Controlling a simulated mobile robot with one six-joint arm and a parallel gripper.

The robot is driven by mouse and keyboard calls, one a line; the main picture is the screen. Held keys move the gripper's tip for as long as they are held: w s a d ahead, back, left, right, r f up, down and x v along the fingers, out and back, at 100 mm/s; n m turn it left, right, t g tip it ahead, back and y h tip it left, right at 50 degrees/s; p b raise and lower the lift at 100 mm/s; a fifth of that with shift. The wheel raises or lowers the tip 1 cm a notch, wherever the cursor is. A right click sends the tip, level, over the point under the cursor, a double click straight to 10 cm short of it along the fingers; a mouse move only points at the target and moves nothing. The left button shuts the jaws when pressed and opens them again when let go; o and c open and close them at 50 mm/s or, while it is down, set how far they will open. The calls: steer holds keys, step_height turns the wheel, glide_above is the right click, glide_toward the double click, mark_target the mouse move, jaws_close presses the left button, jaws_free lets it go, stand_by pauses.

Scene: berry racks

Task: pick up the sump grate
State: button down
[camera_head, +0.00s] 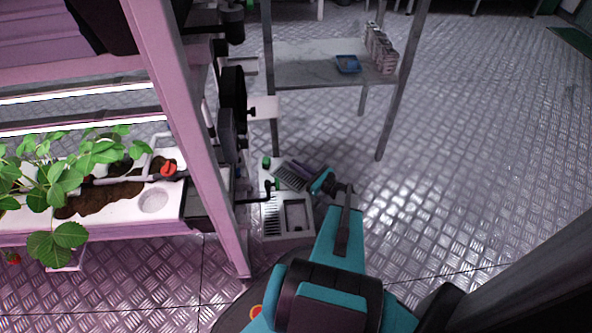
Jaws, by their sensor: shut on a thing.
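The sump grate (290,178) is a small dark slotted panel, tilted, above the back part of the pale sump box (270,234). My gripper (313,181) is at the grate's right end and shut on it. The fingertips are small here, and their exact grip on the edge is hard to make out. The sump box stands on the floor beside the rack, with a recessed rectangular opening at its right and a slotted strip at its left. Whether the grate still touches the box cannot be told.
The pink rack post (190,140) and planted trough (120,200) stand close on the left. A black pipe (258,192) runs to the sump. A metal table (310,70) with a blue tray (347,64) stands behind. The floor to the right is clear.

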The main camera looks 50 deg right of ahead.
steer(key=shift+r+p, duration=0.4)
steer(key=shift+r, duration=0.35)
steer(key=shift+s+r+p, duration=0.15)
steer(key=shift+r+p, duration=0.2)
steer(key=shift+r, duration=0.25)
steer(key=shift+s+r+p, duration=0.15)
steer(key=shift+r+p, duration=0.2)
steer(key=shift+r, duration=0.25)
steer(key=s+r+p, duration=0.1)
steer(key=s+p, duration=0.3)
steer(key=s, duration=1.1)
steer(key=shift+s+a, duration=0.2)
steer(key=shift+a, duration=0.15)
